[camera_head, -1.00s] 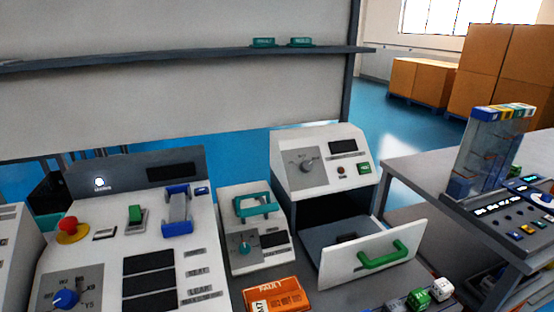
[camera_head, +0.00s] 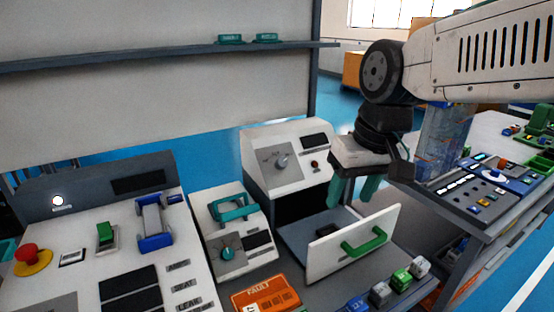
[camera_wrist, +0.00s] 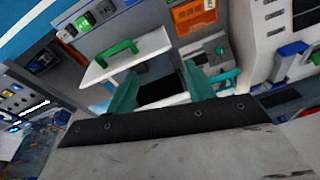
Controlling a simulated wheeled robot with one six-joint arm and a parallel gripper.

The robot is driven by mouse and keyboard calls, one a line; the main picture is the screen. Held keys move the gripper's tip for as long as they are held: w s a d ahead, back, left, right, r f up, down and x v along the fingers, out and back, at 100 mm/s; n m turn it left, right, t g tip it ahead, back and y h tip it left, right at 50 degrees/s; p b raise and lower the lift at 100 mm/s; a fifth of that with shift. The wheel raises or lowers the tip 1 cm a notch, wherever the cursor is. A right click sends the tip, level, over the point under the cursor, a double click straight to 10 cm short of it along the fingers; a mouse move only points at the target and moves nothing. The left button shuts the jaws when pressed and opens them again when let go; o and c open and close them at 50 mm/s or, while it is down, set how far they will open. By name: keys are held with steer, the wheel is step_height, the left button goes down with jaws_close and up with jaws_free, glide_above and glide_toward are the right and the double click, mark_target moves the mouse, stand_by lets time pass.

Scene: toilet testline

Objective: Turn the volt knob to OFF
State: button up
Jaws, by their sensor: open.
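Two dial knobs show in the head view, and their labels are too small to read, so I cannot tell which is the volt knob. A teal knob (camera_head: 227,253) is on the front of a small white meter box (camera_head: 252,262) with a teal handle (camera_head: 232,209). A grey knob (camera_head: 281,162) is on the sloped panel of the white drawer unit (camera_head: 256,143). The fingers also show in the wrist view (camera_wrist: 158,82).
The drawer (camera_head: 326,254) with a green handle (camera_head: 364,243) stands open below my gripper. An orange fault box (camera_head: 266,297) lies in front of the meter box. Small cubes (camera_head: 400,280) stand at the right. A console with a red button (camera_head: 27,252) fills the left.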

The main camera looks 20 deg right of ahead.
steer(key=w+a+t+y, duration=0.1)
steer(key=w, duration=1.4)
steer(key=t, duration=0.1)
glide_toward(283, 161)
steer(key=s, duration=0.1)
steer(key=x, duration=0.8)
steer(key=shift+w+d+r, duration=0.1)
steer(key=shift+w+d, duration=0.1)
steer(key=shift+w, duration=0.2)
steer(key=shift+w+a+f, duration=0.2)
steer(key=shift+w+f, duration=0.05)
steer(key=shift+f, duration=0.35)
steer(key=c, duration=1)
